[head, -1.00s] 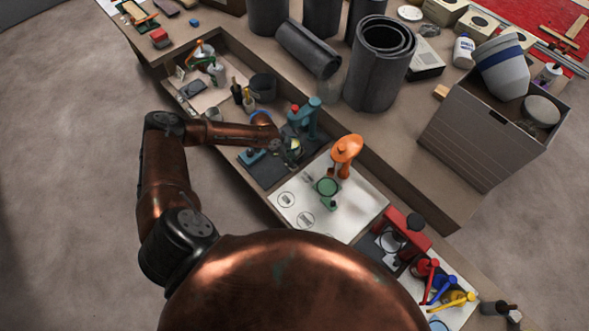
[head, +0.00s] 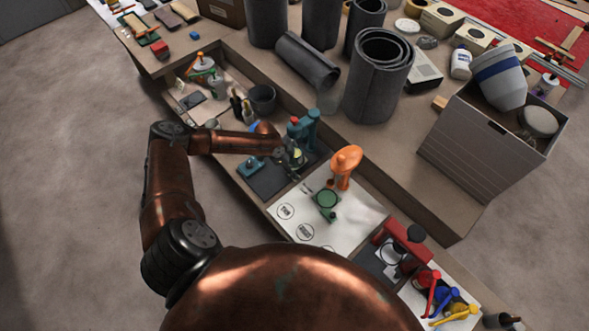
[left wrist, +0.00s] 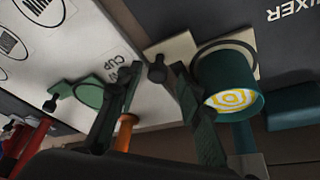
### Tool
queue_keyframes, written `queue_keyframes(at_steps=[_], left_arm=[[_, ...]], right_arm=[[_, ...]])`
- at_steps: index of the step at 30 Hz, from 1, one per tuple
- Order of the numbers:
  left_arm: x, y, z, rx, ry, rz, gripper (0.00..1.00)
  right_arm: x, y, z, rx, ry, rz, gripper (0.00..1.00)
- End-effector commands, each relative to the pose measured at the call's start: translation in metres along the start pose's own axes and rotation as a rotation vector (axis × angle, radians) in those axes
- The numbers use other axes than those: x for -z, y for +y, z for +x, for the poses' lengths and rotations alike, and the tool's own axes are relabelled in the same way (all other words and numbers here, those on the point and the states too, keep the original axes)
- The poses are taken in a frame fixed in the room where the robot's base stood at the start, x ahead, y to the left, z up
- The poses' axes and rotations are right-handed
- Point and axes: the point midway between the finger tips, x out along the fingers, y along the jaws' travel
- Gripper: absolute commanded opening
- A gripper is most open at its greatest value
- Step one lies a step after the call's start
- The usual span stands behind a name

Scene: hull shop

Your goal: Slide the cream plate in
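The cream plate (left wrist: 178,48) lies on the dark mat marked MIXER in the left wrist view. Its black knob (left wrist: 157,73) sticks out at its left end, and a dark ring marks it near the teal cup-shaped part (left wrist: 228,85). That part shows a yellow-and-white spiral in its mouth and hides some of the plate. My left gripper (left wrist: 156,70) is open, its fingers apart on either side of the knob, with no clear contact. In the head view my left gripper (head: 292,158) is beside the teal mixer (head: 306,126). My right gripper is not in view.
A green plate (left wrist: 88,92) with its own knob lies on the white sheet (head: 345,222), near an orange device (head: 346,163). A red device (head: 402,240) stands further right. Bottles (head: 240,105) and a grey pot (head: 262,98) stand behind my left forearm.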

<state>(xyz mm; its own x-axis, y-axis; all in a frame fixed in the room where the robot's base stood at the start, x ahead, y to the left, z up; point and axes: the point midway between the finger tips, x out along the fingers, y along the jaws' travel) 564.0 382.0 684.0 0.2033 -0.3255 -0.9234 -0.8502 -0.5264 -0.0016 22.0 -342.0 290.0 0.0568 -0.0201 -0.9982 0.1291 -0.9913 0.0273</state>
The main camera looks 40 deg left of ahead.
Motion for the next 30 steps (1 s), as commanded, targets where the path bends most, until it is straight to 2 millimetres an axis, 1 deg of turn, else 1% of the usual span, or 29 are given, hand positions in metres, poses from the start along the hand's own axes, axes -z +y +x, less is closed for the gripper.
queue_keyframes(at_steps=[2,5,15,18,21,24,30], left_arm=[[-0.001,0.0,-0.004,0.0,0.0,0.0,0.34],[-0.001,0.0,-0.015,0.0,-0.001,-0.001,0.34],[-0.001,-0.001,-0.084,0.003,0.0,0.0,0.34],[-0.001,-0.001,-0.1,0.003,-0.001,0.0,0.34],[-0.001,-0.001,-0.112,0.002,0.0,-0.001,0.34],[0.0,-0.001,-0.118,0.002,0.001,-0.001,0.34],[0.0,0.0,-0.12,0.001,0.001,-0.001,0.34]], right_arm=[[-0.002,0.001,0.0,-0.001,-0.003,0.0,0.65],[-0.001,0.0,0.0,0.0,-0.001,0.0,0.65],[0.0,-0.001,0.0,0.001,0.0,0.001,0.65],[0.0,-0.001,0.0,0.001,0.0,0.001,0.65],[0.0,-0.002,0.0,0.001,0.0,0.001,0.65],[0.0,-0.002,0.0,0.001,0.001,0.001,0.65],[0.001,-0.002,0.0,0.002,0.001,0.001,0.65]])
